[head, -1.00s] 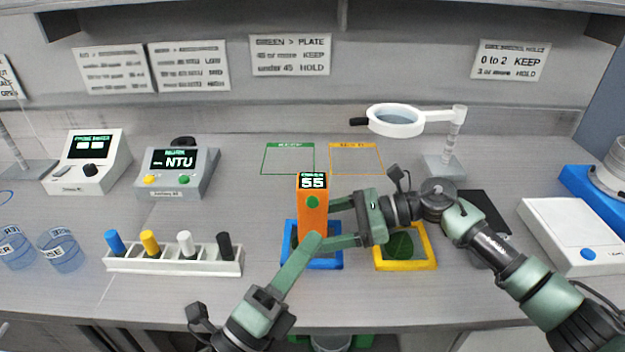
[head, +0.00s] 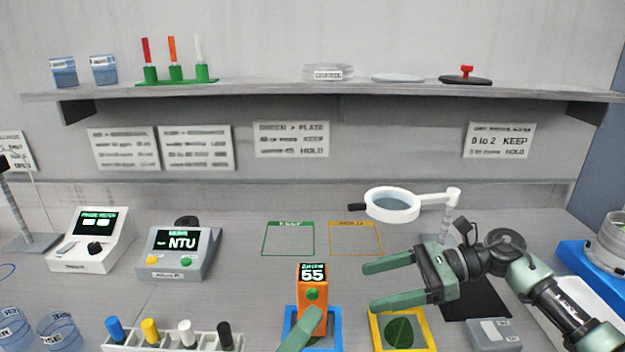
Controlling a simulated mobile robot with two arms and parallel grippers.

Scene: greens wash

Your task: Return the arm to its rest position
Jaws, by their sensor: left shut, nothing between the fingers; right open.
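My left gripper (head: 300,328) shows only as a green fingertip at the bottom edge, in front of the orange meter; the rest of it is out of view. My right gripper (head: 388,284) is open and empty, its fingers pointing left above the yellow-framed tray. The orange meter (head: 313,318) stands upright at the blue-framed tray (head: 334,334), its display reading 55 above a green button. The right gripper is apart from the meter. A green leaf (head: 400,332) lies in the yellow-framed tray (head: 428,338).
A magnifier lamp (head: 392,205) stands behind my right gripper. A grey box (head: 493,334) and a dark mat (head: 478,298) lie below that arm. A NTU meter (head: 178,252) stands at left. Green (head: 288,239) and orange (head: 355,239) outlined areas are bare. A shelf (head: 250,92) spans above.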

